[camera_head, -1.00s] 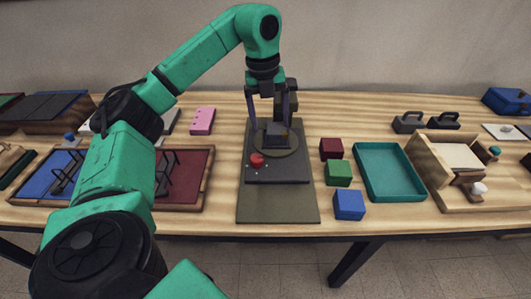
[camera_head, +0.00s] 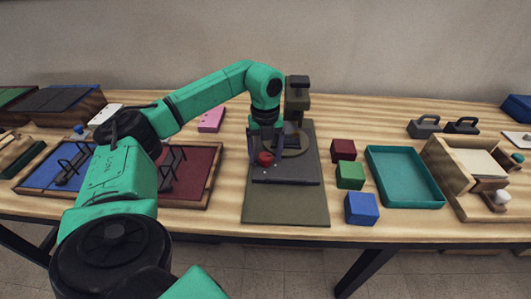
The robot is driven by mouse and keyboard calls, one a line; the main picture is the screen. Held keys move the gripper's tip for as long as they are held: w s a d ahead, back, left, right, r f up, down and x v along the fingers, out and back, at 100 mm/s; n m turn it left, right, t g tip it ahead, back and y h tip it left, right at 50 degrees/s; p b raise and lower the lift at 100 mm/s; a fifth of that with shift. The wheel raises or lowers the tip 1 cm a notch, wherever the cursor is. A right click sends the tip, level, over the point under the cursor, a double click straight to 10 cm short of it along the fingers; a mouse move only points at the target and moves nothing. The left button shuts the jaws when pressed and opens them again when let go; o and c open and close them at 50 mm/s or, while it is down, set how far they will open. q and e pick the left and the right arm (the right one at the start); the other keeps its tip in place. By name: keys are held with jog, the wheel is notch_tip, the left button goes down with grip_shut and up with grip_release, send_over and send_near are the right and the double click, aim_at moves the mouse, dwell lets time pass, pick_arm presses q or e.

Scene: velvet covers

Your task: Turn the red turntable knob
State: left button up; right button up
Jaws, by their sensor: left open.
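The red knob (camera_head: 265,158) sits on the front left of a dark device base (camera_head: 290,173). A round olive turntable disc (camera_head: 297,150) lies behind it, partly hidden by my gripper. My left gripper (camera_head: 266,154) points down at the knob with its fingers apart, one on each side of it. I cannot tell whether the fingers touch it. A dark post (camera_head: 297,95) rises at the back of the device. My right gripper is not in view.
The device stands on an olive mat (camera_head: 285,208). Dark red (camera_head: 343,150), green (camera_head: 350,175) and blue (camera_head: 361,208) cubes lie to its right, beside a teal tray (camera_head: 405,201). A dark red panel (camera_head: 195,175) lies left. The table's front edge is clear.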

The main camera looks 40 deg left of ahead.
pick_arm(q)
grip_shut()
jog(key=shift+r, duration=0.1)
jog(key=m+p, duration=0.2)
jog(key=m, duration=0.1)
jog(key=shift+m, duration=0.3)
jog(key=m+p, duration=0.1)
jog(key=m, duration=0.3)
jog(key=shift+a+m, duration=0.1)
jog(key=shift+m, duration=0.2)
jog(key=m+p, duration=0.1)
jog(key=m, duration=0.8)
jog(key=shift+a+p, duration=0.1)
jog(key=shift+p, duration=0.25)
jog(key=shift+m, duration=0.4)
